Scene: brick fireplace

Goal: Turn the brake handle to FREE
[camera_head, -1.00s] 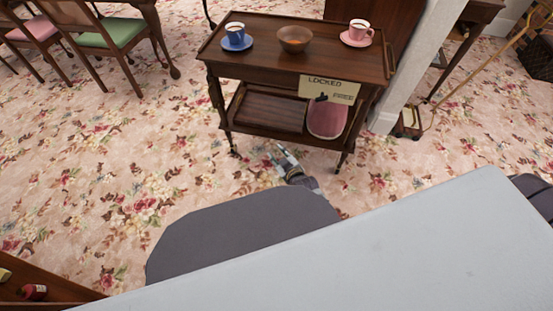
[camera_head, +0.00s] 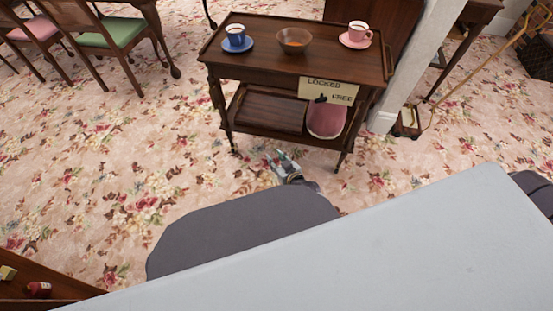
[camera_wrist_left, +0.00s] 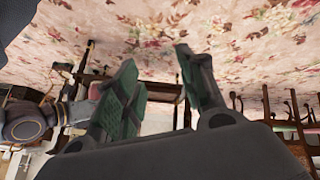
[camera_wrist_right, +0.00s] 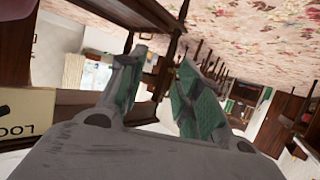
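A dark wooden trolley (camera_head: 300,60) stands ahead. A cream sign (camera_head: 328,90) on its front edge reads LOCKED at the top and FREE at the lower right. The small black brake handle (camera_head: 321,98) sits on the sign, just left of the word FREE; its exact angle is too small to tell. My right gripper (camera_head: 279,157) is open and empty, in front of the trolley and below and left of the sign. In the right wrist view its fingers (camera_wrist_right: 164,58) are apart, with the sign (camera_wrist_right: 25,118) upside down at the left. My left gripper (camera_wrist_left: 156,57) is open and empty.
On the trolley top are a blue cup (camera_head: 235,34), a brown bowl (camera_head: 293,40) and a pink cup (camera_head: 359,31). A pink-backed object (camera_head: 326,118) shows below the sign. A white post (camera_head: 400,75) stands at right. The carpet in front is clear.

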